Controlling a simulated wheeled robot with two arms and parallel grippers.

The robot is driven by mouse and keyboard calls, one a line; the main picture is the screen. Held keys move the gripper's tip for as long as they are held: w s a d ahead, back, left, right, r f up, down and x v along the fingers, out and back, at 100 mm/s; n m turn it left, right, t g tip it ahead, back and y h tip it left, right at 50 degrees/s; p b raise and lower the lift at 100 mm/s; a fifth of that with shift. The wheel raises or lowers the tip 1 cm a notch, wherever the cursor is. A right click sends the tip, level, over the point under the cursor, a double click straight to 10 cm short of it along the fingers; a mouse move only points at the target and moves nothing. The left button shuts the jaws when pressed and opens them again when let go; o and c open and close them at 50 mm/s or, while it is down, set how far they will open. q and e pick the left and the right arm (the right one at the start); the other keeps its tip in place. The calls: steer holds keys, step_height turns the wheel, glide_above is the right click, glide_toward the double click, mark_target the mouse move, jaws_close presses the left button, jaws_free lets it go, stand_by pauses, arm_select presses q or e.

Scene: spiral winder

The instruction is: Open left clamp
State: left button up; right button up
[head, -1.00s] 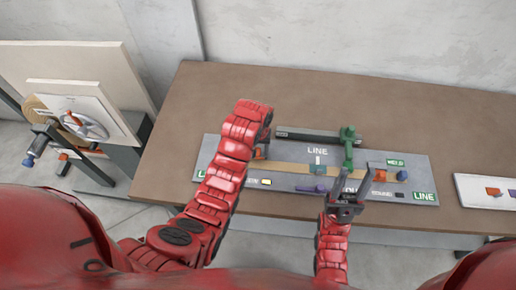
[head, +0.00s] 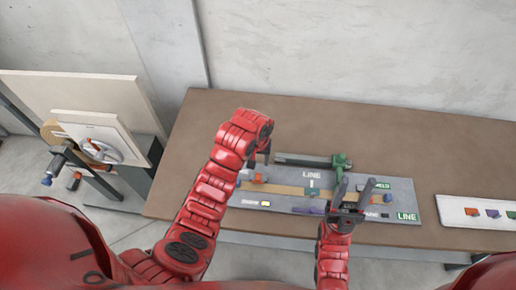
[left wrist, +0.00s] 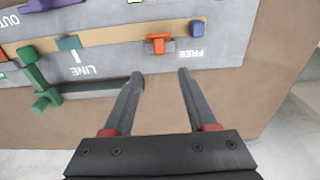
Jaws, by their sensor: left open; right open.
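The left clamp (head: 257,178) is a small orange piece at the left end of the board, partly hidden by my left arm in the head view. In the left wrist view, upside down, the orange clamp (left wrist: 157,44) sits on the tan strip beside a FREE label and a blue block (left wrist: 197,28). My left gripper (head: 263,155) is open and empty near it. In the left wrist view its fingertips (left wrist: 160,75) lie just short of the clamp, apart from it. My right gripper (head: 353,188) is open and empty over the right part of the board.
The grey board (head: 408,190) lies on the brown table (head: 330,125). A green lever with a dark bar (head: 339,162) stands at its back edge. A white tray (head: 450,208) with coloured blocks is at right. A handwheel stand (head: 100,150) is at left. The table behind the board is clear.

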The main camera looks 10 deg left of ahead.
arm_select(q)
steer(key=shift+s+r, duration=0.15)
steer(key=shift+r, duration=1.85)
